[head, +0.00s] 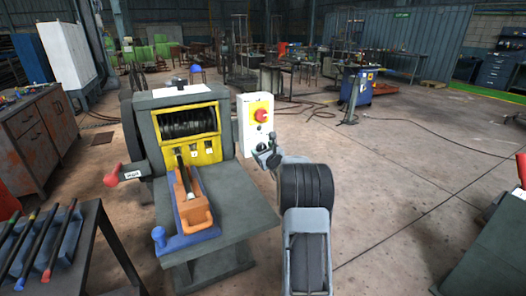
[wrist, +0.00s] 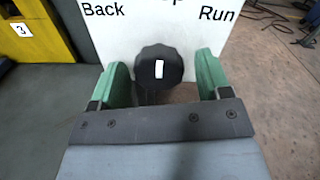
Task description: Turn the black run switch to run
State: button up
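The black run switch (wrist: 157,66) is a round knob on a white panel (wrist: 135,22) in the wrist view. Its white mark stands nearly upright, toward a middle label cut off at the top edge that ends in "p". "Back" is printed to the left and "Run" to the right. My gripper (wrist: 163,78) is open, with one green finger on each side of the knob and a gap to both. In the head view my gripper (head: 267,154) is at the front of the white control box (head: 244,132), and the knob is hard to make out there.
A red stop button (head: 262,115) on a yellow plate is above the switch. The machine with the drum (head: 188,122) stands left of the box, with a grey table (head: 250,208) in front. A red-ended lever (head: 112,179) sticks out left. Floor to the right is open.

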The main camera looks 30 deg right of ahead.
jog(key=c, duration=0.9)
jog(key=shift+m, duration=0.4)
jog(key=m, duration=0.4)
jog(key=shift+a, duration=0.1)
jog(key=m+p, duration=0.1)
jog(key=m, duration=0.3)
jog(key=shift+r+m, duration=0.1)
jog(key=shift+m, duration=0.6)
jog(key=o, duration=0.9)
jog(key=shift+o, duration=0.2)
